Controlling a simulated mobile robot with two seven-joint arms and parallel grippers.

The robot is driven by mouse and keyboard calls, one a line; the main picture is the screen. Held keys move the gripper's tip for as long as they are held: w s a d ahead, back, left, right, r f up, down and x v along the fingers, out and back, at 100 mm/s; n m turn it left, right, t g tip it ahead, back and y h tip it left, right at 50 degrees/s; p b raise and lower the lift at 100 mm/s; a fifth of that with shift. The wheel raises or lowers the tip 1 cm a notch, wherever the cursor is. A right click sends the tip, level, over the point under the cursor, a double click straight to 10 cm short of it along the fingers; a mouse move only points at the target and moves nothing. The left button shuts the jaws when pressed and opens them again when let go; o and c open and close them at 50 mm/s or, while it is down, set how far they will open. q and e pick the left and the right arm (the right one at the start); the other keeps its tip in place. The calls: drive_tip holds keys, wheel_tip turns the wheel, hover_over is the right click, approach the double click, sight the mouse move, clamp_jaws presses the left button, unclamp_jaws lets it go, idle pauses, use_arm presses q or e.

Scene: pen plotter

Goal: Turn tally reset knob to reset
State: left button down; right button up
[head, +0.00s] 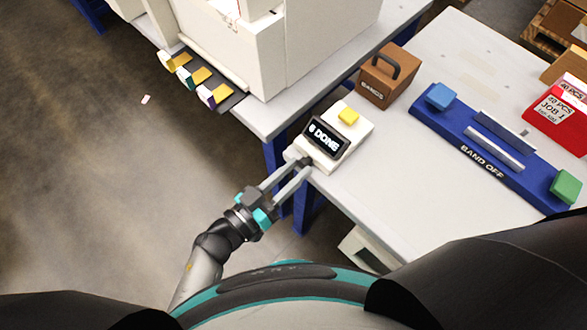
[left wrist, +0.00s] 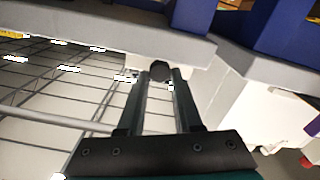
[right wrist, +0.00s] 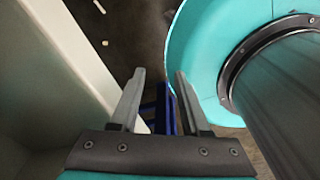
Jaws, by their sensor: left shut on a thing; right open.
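The tally counter (head: 351,130) is a white box near the table's left edge. Its dark display (head: 325,137) reads "6 DONE", and a yellow button (head: 348,116) sits on top. The dark tally reset knob (left wrist: 160,70) is on the counter's near side, mostly covered by fingertips in the head view. My left gripper (head: 297,168) is shut on the knob; in the left wrist view the knob sits between the fingertips. Which way the knob is turned cannot be told. My right gripper (right wrist: 160,78) is open and empty, away from the counter.
A brown box marked BANDS (head: 375,88) stands behind the counter. A blue fixture marked BAND OFF (head: 447,133), with blue and green buttons, lies to the right. A red box (head: 545,130) is at far right. A white machine (head: 245,55) stands at the back left. The light tabletop (head: 375,190) is clear in front.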

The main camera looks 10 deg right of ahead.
idle(0.3)
use_arm(q)
drive_tip(key=m+p, duration=0.1)
drive_tip(key=m, duration=0.1)
drive_tip(key=shift+m, duration=0.4)
drive_tip(key=shift+s+m, duration=0.1)
drive_tip(key=shift+m, duration=1.8)
drive_tip(key=c, duration=0.9)
unclamp_jaws()
drive_tip(key=shift+o, duration=0.2)
drive_tip(key=p+v, duration=0.1)
drive_tip(key=v, duration=1.4)
drive_tip(key=shift+s, duration=0.1)
